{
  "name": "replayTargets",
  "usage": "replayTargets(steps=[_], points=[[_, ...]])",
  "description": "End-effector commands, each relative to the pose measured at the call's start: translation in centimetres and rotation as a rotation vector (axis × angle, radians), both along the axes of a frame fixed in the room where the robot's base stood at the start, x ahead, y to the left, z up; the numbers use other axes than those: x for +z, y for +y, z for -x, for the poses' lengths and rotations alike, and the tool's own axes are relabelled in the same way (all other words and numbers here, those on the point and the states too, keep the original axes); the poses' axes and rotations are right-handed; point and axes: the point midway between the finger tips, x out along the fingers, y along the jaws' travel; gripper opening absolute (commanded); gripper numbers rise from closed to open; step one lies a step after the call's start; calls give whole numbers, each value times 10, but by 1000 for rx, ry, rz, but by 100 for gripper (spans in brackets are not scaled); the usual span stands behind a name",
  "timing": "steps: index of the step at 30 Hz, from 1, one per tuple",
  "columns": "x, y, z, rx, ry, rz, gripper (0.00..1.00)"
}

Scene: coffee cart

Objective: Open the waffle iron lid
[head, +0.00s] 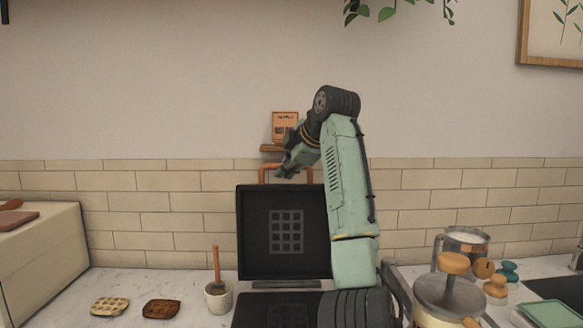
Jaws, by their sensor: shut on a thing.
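The waffle iron lid (255,235) stands raised, close to upright, against the tiled wall, with its gridded inner face toward me. The black lower plate (262,310) of the waffle iron lies flat on the counter in front of it, partly hidden by my arm. A copper-coloured handle (263,172) arches from the lid's top edge. My gripper (283,171) is at the handle's top bar, shut on it. The exact finger contact is small and partly hidden.

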Motion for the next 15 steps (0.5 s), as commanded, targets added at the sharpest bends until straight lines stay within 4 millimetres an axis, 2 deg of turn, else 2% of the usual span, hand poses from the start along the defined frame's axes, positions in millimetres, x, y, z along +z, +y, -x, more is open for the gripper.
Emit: replayTargets(steps=[11,12,15], points=[[1,1,0,-2,0,2,0],[1,0,0,-2,0,2,13],[1,0,0,-2,0,2,19]])
